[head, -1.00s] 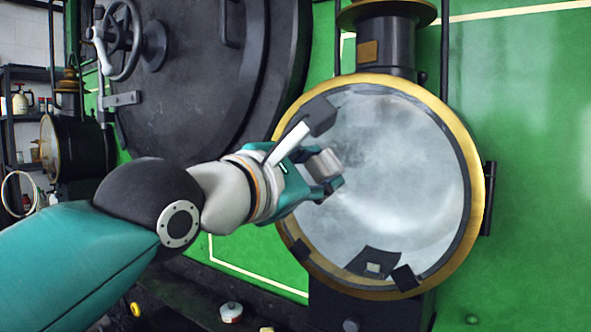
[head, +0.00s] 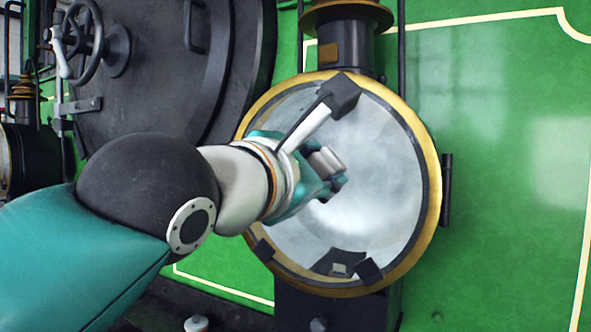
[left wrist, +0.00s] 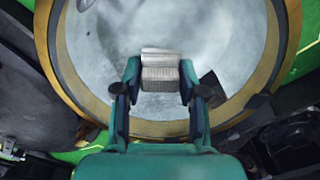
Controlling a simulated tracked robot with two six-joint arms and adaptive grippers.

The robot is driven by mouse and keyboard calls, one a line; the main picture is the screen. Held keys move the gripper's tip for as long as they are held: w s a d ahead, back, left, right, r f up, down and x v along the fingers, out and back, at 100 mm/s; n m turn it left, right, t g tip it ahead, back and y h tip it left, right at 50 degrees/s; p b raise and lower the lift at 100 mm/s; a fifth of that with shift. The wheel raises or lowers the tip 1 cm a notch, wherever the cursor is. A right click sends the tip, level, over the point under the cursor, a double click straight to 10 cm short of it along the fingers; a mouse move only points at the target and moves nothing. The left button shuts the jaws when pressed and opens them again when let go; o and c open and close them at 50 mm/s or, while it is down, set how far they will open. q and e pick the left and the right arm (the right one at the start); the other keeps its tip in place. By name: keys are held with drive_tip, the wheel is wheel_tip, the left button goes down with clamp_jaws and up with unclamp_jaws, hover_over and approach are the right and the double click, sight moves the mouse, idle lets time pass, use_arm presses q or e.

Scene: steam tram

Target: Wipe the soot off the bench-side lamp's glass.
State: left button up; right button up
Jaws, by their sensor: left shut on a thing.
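The large round lamp has a brass rim (head: 431,175) and a pale glass (head: 385,150) with cloudy grey soot smears. The same glass fills much of the left wrist view (left wrist: 225,45). My left gripper (head: 335,178) is in front of the glass, near its middle. It is shut on a small whitish-grey ribbed pad (left wrist: 162,70), seen between the two teal fingers in the left wrist view. The pad is at or very near the glass; I cannot tell whether it touches. The arm and hand hide the glass's left part. My right gripper is not in view.
The green panel (head: 500,180) to the right is clear. A dark round door (head: 165,75) with a handwheel (head: 88,42) stands left of the lamp. A second lamp (head: 22,158) shows at the far left. A dark hinge (head: 447,190) juts beside the rim.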

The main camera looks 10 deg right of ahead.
use_arm(q)
drive_tip(key=shift+d+r+p, duration=0.1)
drive_tip(key=shift+r+p, duration=0.35)
drive_tip(key=shift+r, duration=0.35)
drive_tip(key=w+a+p, duration=0.2)
drive_tip(key=w+a, duration=0.3)
drive_tip(key=a, duration=0.1)
drive_tip(key=shift+a, duration=0.4)
drive_tip(key=shift+f, duration=0.1)
drive_tip(key=shift+b+v, duration=1)
drive_tip(key=shift+v, duration=1.95)
